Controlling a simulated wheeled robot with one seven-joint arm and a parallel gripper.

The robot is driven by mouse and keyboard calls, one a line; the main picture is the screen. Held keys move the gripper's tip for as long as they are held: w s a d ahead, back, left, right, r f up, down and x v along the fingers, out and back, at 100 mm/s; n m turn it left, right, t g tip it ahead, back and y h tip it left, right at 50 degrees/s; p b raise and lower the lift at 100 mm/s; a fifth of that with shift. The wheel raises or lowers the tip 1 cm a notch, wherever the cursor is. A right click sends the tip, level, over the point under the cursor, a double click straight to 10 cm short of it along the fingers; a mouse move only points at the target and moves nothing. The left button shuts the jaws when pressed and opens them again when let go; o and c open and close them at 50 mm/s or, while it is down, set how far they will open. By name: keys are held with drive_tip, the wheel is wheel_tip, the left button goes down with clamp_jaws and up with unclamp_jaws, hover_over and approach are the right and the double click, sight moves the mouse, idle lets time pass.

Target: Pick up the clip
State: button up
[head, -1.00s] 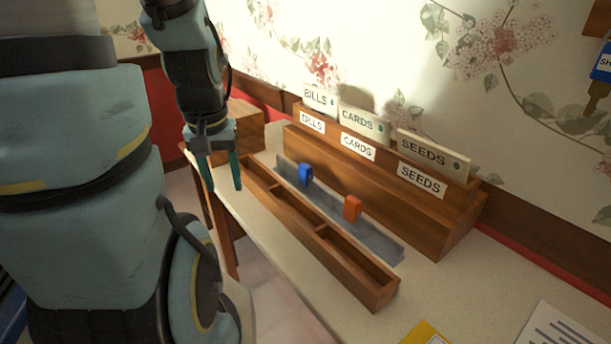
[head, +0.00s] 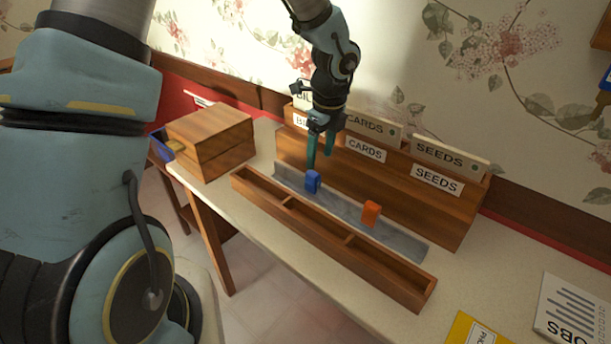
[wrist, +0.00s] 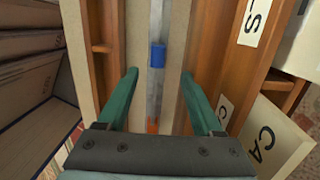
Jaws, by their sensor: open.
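A blue clip (head: 313,182) stands on a grey metal strip (head: 400,236) in the head view. An orange clip (head: 371,213) stands on the same strip, farther right. My gripper (head: 319,165) is open and empty, just above the blue clip and close to it. In the wrist view the blue clip (wrist: 158,55) lies ahead of my open fingers (wrist: 158,80), roughly midway between their lines. The orange clip (wrist: 152,126) shows there nearer the gripper's base, partly hidden by it.
A long wooden tray with compartments (head: 345,238) lies in front of the strip. A wooden sorter (head: 440,210) with labelled cards stands behind it. A wooden box (head: 212,140) is at the left. A yellow packet (head: 474,330) and a paper (head: 572,310) lie at the right.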

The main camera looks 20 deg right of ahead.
sight(314, 173)
drive_tip(key=f, duration=0.3)
drive_tip(key=f+p, duration=0.1)
drive_tip(key=f, duration=0.2)
drive_tip(key=w+a+f+p, duration=0.1)
drive_tip(key=f, duration=0.2)
drive_tip(key=shift+w+a, duration=0.1)
clamp_jaws()
idle(0.3)
